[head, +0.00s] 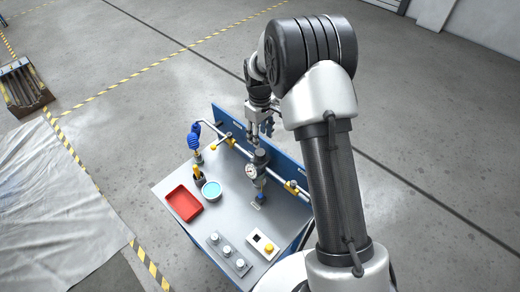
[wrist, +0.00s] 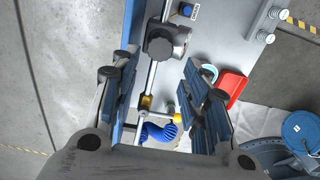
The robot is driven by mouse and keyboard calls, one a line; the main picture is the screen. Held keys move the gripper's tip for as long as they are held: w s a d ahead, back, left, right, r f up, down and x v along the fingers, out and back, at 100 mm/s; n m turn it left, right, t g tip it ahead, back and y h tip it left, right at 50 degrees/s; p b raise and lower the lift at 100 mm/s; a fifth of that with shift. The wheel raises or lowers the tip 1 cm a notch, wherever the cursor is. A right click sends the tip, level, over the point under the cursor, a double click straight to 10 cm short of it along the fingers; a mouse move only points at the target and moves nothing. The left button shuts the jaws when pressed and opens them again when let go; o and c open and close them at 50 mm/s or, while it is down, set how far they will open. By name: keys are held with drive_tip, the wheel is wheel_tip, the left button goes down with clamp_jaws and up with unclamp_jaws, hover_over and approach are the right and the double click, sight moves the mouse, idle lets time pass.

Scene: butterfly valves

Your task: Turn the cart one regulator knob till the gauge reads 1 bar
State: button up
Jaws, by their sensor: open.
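The regulator knob (head: 261,156) is dark and sits on top of the regulator on the cart's pipe. The round white gauge (head: 251,171) faces forward just below it; its reading is too small to tell. My gripper (head: 258,138) is over the back of the cart, just above the knob, pointing down. In the wrist view my gripper (wrist: 160,66) is open, with a finger on each side and nothing held. The dark top of the knob (wrist: 166,42) shows between and beyond the fingertips, apart from them as far as I can see.
The pipe (head: 236,147) runs along the blue back panel (head: 284,160), with yellow fittings. A blue coiled hose (head: 194,137), red tray (head: 183,203), bowl (head: 211,190), button box (head: 263,245) and panel with several knobs (head: 229,254) occupy the grey top. Floor behind is clear.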

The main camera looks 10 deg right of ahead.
sight(260, 152)
wheel_tip(260, 152, down, 9)
drive_tip(key=shift+f+p, duration=0.2)
drive_tip(key=shift+p, duration=0.1)
drive_tip(key=shift+c, duration=0.2)
drive_tip(key=c, duration=0.7)
drive_tip(key=m+b, duration=0.3)
drive_tip(key=shift+f+m, duration=0.1)
drive_tip(key=shift+m, duration=0.3)
drive_tip(key=m+b, duration=0.2)
drive_tip(key=m, duration=0.3)
drive_tip(key=shift+b, duration=0.4)
drive_tip(key=shift+m, duration=0.3)
